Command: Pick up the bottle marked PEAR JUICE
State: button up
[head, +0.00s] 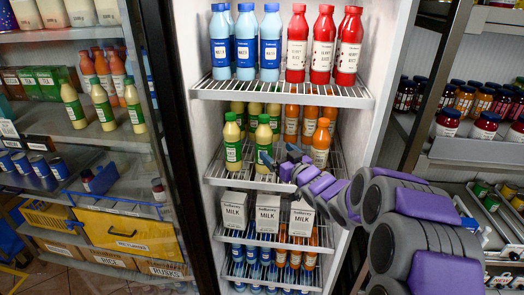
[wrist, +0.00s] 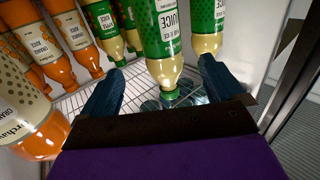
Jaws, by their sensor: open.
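Pale yellow bottles with green labels and green caps stand on the middle fridge shelf (head: 245,183). A front left one (head: 232,145) and a second one (head: 263,133) beside it are nearest. The fruit name on their labels is too small to read in the head view. My gripper (head: 280,160) is open at the second bottle. In the wrist view, where bottles appear cap-down, my gripper (wrist: 162,72) has one finger on each side of a green-labelled bottle (wrist: 160,35). Only the word JUICE is clear on it. I cannot tell whether the fingers touch it.
Orange bottles (head: 320,145) stand right of the green-labelled ones, and one is close in the wrist view (wrist: 32,115). Blue and red bottles (head: 295,50) fill the shelf above. Milk cartons (head: 268,215) stand below. A glass door with dark frame (head: 170,110) is on the left.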

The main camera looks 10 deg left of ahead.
aim_at(270, 145)
jog(key=x, duration=0.4)
jog(key=shift+w+d+b, duration=0.2)
jog(key=shift+w+b, duration=0.1)
jog(key=shift+w, duration=0.1)
jog(key=shift+w+a+r, duration=0.1)
jog(key=shift+w+a, duration=0.25)
jog(key=shift+w, duration=0.05)
jog(key=shift+w+a, duration=0.1)
jog(key=shift+a, duration=0.25)
jog(key=w+a, duration=0.1)
jog(key=w+a+f+b, duration=0.1)
jog(key=shift+w+a, duration=0.35)
jog(key=shift+w, duration=0.05)
jog(key=shift+w+a+r, duration=0.1)
jog(key=shift+w+a, duration=0.15)
jog(key=shift+w, duration=0.2)
jog(key=shift+c, duration=0.3)
jog(key=c, duration=1.4)
